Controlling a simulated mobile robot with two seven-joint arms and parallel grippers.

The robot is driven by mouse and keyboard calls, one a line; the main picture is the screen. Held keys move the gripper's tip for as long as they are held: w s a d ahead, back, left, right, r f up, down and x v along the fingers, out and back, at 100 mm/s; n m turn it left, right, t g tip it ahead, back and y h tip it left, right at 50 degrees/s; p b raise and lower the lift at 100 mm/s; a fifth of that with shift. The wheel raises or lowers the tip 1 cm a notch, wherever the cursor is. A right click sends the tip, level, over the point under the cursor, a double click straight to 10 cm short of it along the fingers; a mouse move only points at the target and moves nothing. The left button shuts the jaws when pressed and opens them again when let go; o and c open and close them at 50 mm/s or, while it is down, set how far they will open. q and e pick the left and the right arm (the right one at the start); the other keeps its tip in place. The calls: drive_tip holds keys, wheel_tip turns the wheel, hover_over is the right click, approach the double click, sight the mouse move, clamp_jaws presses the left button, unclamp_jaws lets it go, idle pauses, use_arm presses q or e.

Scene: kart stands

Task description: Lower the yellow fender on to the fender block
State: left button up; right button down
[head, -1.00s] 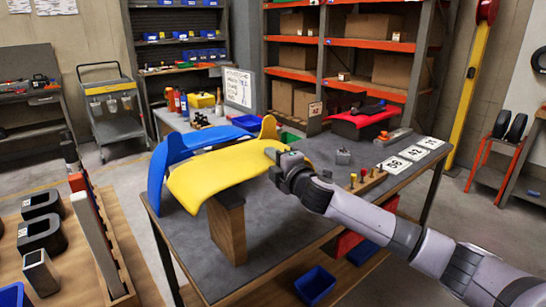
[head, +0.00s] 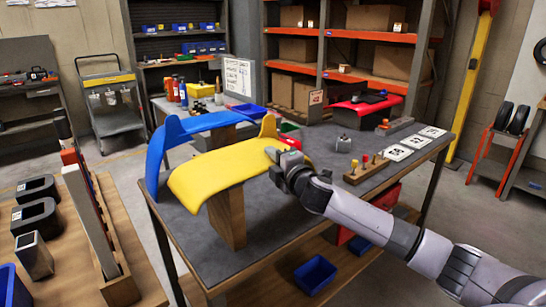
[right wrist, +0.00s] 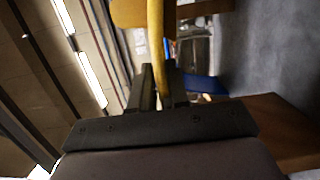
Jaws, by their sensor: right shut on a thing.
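The curved yellow fender (head: 222,168) is over the upright wooden fender block (head: 229,218) near the front of the grey table. Its underside hides the block's top, so I cannot tell whether they touch. My right gripper (head: 279,163) is shut on the fender's right end. In the right wrist view, the fender's thin edge (right wrist: 155,40) runs between the two fingers (right wrist: 161,88). My left gripper is not in view.
A blue fender (head: 190,128) stands just behind the yellow one. The grey table (head: 275,225) also holds a pegged wooden strip (head: 366,169), number cards (head: 415,142) and a red part (head: 362,112). The table's front is clear.

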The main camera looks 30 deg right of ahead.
drive_tip(key=shift+r, duration=0.15)
drive_tip(key=c, duration=1.1)
unclamp_jaws()
drive_tip(key=shift+o, duration=0.3)
drive_tip(key=shift+f, duration=0.25)
drive_tip(key=shift+s, duration=0.1)
drive_tip(key=shift+s+d+p, duration=0.2)
drive_tip(key=shift+s+p, duration=0.1)
drive_tip(key=shift+s, duration=2.35)
drive_tip(key=shift+s, duration=0.3)
drive_tip(key=s+r, duration=0.1)
drive_tip(key=s, duration=0.6)
drive_tip(key=shift+d+p, duration=0.3)
